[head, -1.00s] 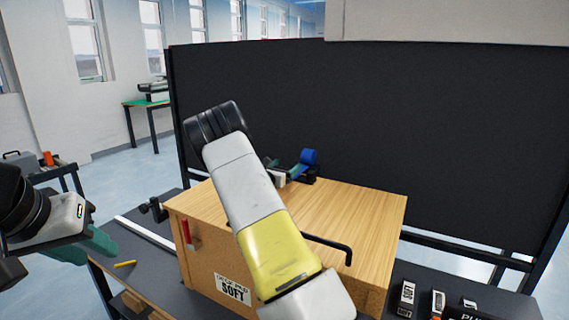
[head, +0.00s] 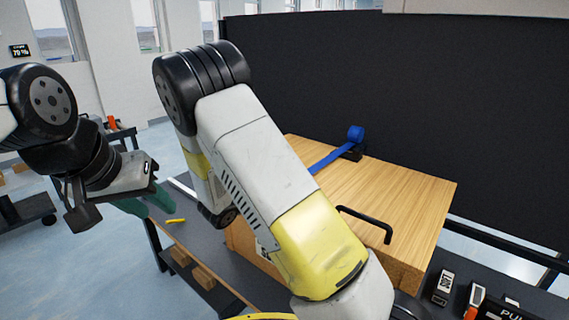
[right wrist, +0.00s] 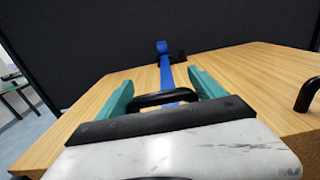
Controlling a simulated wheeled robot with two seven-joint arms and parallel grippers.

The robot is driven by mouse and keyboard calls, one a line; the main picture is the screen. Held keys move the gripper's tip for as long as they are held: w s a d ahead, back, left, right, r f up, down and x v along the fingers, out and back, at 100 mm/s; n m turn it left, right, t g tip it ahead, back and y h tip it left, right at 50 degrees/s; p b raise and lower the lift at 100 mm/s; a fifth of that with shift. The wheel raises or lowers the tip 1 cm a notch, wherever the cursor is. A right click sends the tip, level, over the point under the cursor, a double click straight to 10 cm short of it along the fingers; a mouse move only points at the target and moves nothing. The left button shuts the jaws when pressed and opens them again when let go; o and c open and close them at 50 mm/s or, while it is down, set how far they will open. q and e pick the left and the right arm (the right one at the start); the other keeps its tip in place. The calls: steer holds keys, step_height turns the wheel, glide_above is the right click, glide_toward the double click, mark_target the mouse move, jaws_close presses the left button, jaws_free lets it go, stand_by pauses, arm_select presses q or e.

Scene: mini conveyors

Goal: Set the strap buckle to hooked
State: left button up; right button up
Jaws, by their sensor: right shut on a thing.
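A blue strap (head: 326,160) runs from its roll (head: 355,134) at the back of a wooden box (head: 400,205) across the lid. In the right wrist view the strap (right wrist: 165,72) reaches a black loop-shaped buckle (right wrist: 160,98) between the green fingers of my right gripper (right wrist: 163,90). The gripper is shut on this buckle, above the lid. In the head view my right arm hides the gripper, the buckle and much of the box front. My left gripper (head: 145,203) is at the left, away from the box; its finger gap is unclear.
A black handle (head: 365,222) stands on the lid; it also shows at the right edge of the right wrist view (right wrist: 307,94). Small labelled items (head: 443,288) lie at the lower right. A yellow piece (head: 175,221) lies on the dark table left of the box. A black panel (head: 420,100) stands behind.

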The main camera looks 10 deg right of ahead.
steer(key=shift+s+a, duration=0.4)
steer(key=o, duration=2.1)
